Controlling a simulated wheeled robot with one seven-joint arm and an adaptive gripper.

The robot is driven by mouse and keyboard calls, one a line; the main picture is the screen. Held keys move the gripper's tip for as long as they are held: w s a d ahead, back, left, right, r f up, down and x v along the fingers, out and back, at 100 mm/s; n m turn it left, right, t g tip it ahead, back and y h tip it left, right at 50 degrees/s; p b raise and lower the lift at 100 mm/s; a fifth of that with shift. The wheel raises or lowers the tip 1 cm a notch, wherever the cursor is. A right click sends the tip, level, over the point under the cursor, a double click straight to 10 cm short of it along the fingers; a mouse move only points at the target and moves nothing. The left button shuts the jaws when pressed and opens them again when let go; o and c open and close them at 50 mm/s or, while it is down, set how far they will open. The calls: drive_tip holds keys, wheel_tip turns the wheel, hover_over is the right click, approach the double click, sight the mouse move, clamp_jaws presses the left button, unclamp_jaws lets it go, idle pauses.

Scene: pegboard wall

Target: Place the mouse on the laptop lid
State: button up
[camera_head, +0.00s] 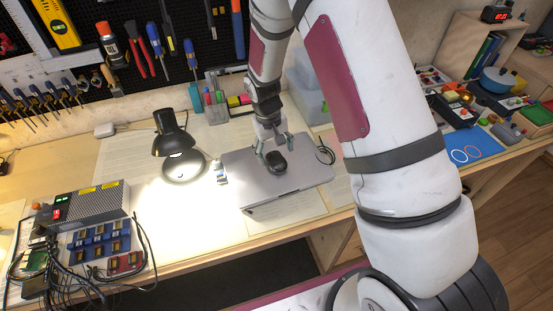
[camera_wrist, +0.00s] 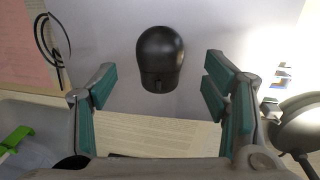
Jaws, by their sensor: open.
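The black mouse (camera_head: 277,161) rests on the closed grey laptop lid (camera_head: 245,186), near its middle. In the wrist view the mouse (camera_wrist: 160,58) lies on the pale lid (camera_wrist: 215,30), ahead of my fingers. My gripper (camera_head: 271,150) is just above the lid beside the mouse. Its teal-padded fingers are spread apart and empty, one to each side of the mouse's line in the wrist view. I see no finger touching the mouse.
A lit black desk lamp (camera_head: 183,165) stands left of the laptop. A coiled black cable (camera_head: 325,154) lies at the lid's right edge. A pen holder (camera_head: 215,112) stands behind. A power supply (camera_head: 90,204) with wires fills the left; papers lie under the laptop.

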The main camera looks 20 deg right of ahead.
wheel_tip(320, 180, up, 6)
wheel_tip(320, 180, up, 12)
drive_tip(key=t, duration=0.1)
hover_over(273, 163)
drive_tip(key=s, duration=0.4)
drive_tip(key=s+d+r+t+y, duration=0.1)
drive_tip(key=s+d+r, duration=0.1)
drive_tip(key=s+r, duration=0.5)
drive_tip(key=s+r+t, duration=0.1)
drive_tip(key=s+r, duration=0.3)
drive_tip(key=s, duration=0.4)
drive_tip(key=s+r+t, duration=0.2)
drive_tip(key=s+r, duration=0.2)
drive_tip(key=s, duration=0.4)
drive_tip(key=shift+m, duration=0.3)
drive_tip(key=shift+s, duration=0.1)
